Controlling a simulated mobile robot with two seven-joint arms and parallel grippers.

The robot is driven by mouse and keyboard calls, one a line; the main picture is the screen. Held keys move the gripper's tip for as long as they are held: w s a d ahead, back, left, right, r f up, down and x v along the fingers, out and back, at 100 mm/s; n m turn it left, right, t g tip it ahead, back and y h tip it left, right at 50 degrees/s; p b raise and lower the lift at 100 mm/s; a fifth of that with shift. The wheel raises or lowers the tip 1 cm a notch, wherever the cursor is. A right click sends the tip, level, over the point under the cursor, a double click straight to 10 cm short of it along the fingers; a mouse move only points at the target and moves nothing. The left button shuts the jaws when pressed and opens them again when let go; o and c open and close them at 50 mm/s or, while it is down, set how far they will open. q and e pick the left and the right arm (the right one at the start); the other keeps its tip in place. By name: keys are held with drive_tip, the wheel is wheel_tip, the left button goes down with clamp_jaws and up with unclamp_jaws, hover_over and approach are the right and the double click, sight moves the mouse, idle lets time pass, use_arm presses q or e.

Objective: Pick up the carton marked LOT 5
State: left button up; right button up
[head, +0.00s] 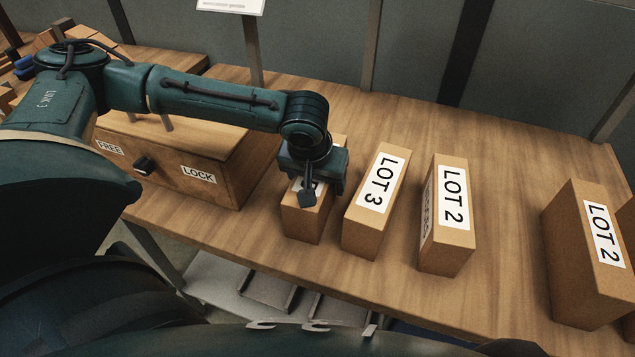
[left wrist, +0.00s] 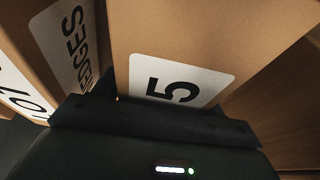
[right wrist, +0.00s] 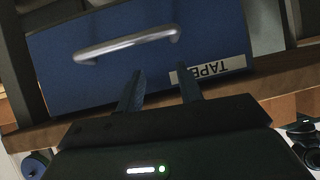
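The brown carton with the partly covered label (head: 303,222) stands upright on the bench, left of the LOT 3 carton. My left gripper (head: 322,190) is over its top and hides most of the label. In the left wrist view, a "5" shows on the carton (left wrist: 200,45) close to the gripper (left wrist: 150,105). One finger shows at the carton's left edge; the other is hidden, so the grip is unclear. My right gripper (right wrist: 160,90) is open and empty, pointing at a blue drawer front.
Cartons LOT 3 (head: 367,222) and LOT 2 (head: 447,238) stand close on the right. Another LOT 2 carton (head: 585,270) stands farther right. A wooden box marked FREE and LOCK (head: 215,190) is on the left. The blue TAPE drawer (right wrist: 100,75) has a metal handle.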

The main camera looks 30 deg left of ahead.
use_arm(q)
drive_tip(key=c, duration=1.3)
drive_tip(key=shift+w+r, duration=0.1)
drive_tip(key=shift+c, duration=0.4)
